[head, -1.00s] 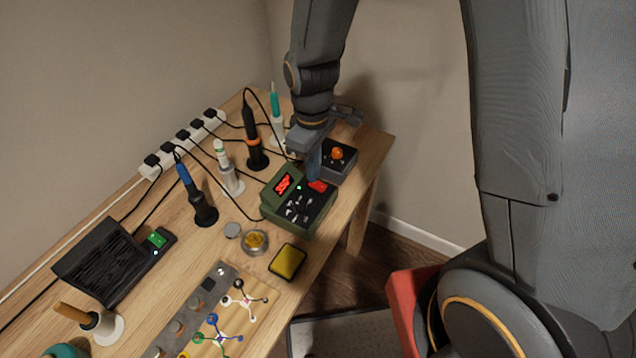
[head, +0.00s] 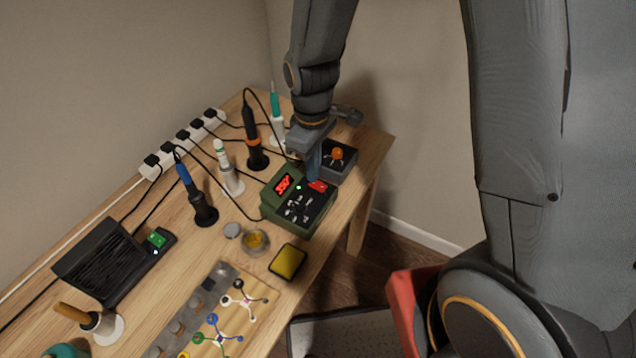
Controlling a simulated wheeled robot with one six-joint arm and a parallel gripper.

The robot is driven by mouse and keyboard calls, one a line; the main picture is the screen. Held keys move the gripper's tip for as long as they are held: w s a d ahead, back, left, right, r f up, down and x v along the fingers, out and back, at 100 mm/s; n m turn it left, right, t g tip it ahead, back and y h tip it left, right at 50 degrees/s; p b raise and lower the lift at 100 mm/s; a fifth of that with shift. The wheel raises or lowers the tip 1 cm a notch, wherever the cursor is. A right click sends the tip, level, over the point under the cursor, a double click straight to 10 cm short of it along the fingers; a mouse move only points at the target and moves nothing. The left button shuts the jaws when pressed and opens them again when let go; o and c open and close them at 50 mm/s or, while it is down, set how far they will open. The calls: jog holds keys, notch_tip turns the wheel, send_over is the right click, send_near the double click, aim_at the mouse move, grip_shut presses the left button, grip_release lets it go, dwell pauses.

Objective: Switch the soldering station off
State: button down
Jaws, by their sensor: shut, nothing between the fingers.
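The soldering station (head: 298,211) is a green box with a dark sloped top on the workbench. Its red display (head: 284,184) is lit with digits, and a green light (head: 298,187) glows beside it. A red rocker switch (head: 317,186) sits at the back right of its top. My gripper (head: 314,176) is shut and empty, pointing down, with its tips just above or at the red switch. I cannot tell whether they touch it. The gripper hides the station's back edge.
A dark box with an orange knob (head: 337,154) stands just behind the station. Irons in stands (head: 203,208) and a white power strip (head: 185,140) lie to the left. A yellow sponge (head: 288,262) and a small tin (head: 255,241) are in front.

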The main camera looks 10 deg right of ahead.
jog(key=shift+f+b, duration=0.35)
jog(key=shift+f, duration=0.3)
dwell(0.7)
notch_tip(320, 180, up, 7)
jog(key=p, duration=0.6)
dwell(0.3)
dwell(0.3)
jog(key=s+d+r+m+b, duration=0.2)
jog(key=s+d+r+m, duration=0.1)
jog(key=d+m, duration=0.2)
jog(key=s+d+r+m+t+b, duration=0.1)
jog(key=s+d+r+m+b, duration=0.1)
jog(key=d, duration=0.5)
jog(key=s+r+m, duration=0.1)
jog(key=s+m, duration=0.1)
jog(key=m, duration=0.1)
jog(key=shift+s+d+r, duration=0.3)
jog(key=shift+d+r, duration=0.05)
jog(key=shift+d, duration=0.05)
